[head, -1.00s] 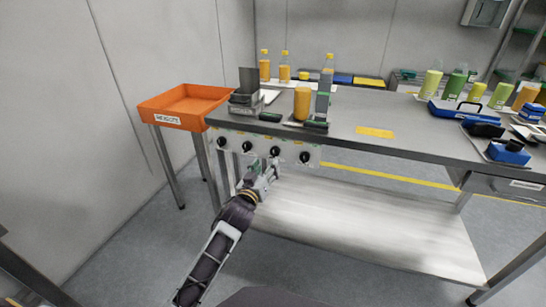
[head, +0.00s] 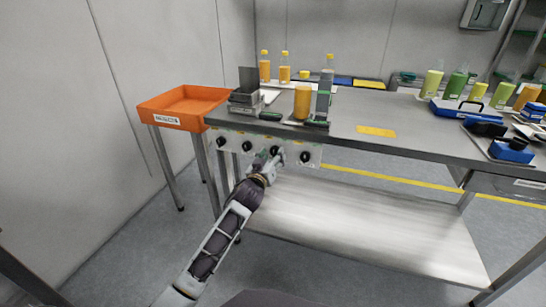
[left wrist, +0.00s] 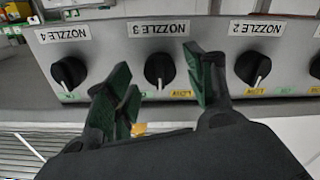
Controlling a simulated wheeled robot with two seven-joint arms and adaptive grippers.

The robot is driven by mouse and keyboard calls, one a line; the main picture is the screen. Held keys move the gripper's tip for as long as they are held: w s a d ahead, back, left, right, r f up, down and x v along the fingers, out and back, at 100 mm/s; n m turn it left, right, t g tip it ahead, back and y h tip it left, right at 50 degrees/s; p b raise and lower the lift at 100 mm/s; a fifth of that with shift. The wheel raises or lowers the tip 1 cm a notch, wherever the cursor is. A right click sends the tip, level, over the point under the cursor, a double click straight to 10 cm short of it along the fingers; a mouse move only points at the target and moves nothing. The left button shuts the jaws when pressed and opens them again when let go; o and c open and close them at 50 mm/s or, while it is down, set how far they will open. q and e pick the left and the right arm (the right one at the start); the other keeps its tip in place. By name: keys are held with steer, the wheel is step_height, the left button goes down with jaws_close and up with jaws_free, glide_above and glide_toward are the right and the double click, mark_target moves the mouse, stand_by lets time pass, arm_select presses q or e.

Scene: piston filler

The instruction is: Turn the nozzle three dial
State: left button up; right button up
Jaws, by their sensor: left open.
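The nozzle three dial (left wrist: 159,68) is a round black knob on a pale panel under its NOZZLE 3 label, in the left wrist view. In the head view it is the third knob from the left, largely covered by my gripper. My left gripper (head: 273,157) is open in front of it. In the left wrist view its green-padded fingers (left wrist: 160,78) stand on either side of the knob, with a gap to each side. I cannot tell how deep the fingers reach or whether they touch the panel. My right gripper is not in view.
The nozzle 4 dial (left wrist: 68,73) and nozzle 2 dial (left wrist: 253,67) flank it closely. The panel hangs under the front edge of a steel table (head: 400,140) carrying bottles. An orange bin (head: 184,104) stands left. A lower shelf (head: 350,215) lies below.

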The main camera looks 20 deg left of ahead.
arm_select(q)
steer(key=shift+w, duration=0.55)
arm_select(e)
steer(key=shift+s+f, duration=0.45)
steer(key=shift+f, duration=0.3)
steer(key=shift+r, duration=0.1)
arm_select(q)
steer(key=c, duration=1)
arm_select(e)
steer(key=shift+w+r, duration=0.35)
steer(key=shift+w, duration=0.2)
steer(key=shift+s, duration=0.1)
